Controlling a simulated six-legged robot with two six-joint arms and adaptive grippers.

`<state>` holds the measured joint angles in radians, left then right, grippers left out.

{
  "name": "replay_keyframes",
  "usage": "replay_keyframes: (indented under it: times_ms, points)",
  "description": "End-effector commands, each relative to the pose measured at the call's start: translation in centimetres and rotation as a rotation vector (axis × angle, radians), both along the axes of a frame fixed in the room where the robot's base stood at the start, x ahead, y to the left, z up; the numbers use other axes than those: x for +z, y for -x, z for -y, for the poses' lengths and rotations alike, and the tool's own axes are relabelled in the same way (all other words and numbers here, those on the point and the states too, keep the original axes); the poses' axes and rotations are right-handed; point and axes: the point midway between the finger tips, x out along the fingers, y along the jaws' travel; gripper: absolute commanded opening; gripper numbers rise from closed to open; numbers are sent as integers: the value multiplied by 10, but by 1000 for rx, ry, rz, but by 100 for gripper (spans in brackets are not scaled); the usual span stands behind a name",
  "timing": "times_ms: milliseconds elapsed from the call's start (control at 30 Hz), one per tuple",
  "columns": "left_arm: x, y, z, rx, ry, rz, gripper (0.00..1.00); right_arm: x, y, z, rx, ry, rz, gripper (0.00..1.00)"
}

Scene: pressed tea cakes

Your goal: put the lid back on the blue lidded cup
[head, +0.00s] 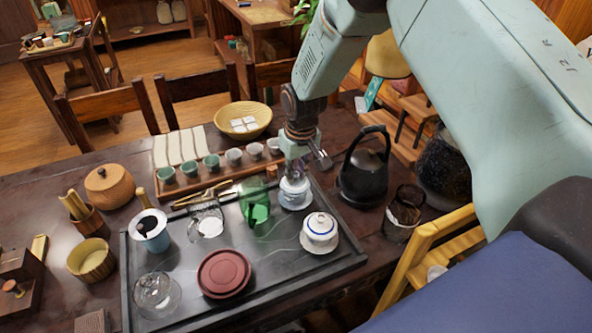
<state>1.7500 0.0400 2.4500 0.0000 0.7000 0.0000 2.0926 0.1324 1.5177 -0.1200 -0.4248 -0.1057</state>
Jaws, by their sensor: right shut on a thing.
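My right gripper (297,168) comes down from above at the back right of the dark tea tray (270,283). It is shut on a small pale thing, most likely the cup's lid, which is small and partly hidden by the fingers. Directly under it a pale bluish cup (295,198) stands on a saucer on the tray. I cannot tell whether the lid touches the cup's rim. A second lidded cup (320,229), white with a blue rim line, stands on its saucer just in front and to the right. My left gripper is not in view.
A green glass pitcher (257,211) stands close left of the bluish cup. A black kettle (364,172) stands to the right. A row of small cups lies behind on a wooden rack (215,178). A round dark red tea cake or pot (224,273) lies at the tray's front.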

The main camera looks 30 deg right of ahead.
Motion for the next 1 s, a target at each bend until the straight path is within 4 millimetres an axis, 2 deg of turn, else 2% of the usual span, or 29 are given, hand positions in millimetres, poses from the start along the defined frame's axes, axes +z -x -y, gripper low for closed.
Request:
replay_keyframes:
  times_ms: [433,467,500,767,967,1000]
  points:
    - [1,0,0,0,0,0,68,0,0,0,0,0,0,0]
    - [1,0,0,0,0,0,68,0,0,0,1,0,0,21]
    - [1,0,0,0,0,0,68,0,0,0,1,0,0,24]
    - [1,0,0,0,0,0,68,0,0,0,1,0,0,46]
    - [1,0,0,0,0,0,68,0,0,0,0,0,0,46]
    - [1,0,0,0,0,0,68,0,0,0,0,0,0,48]
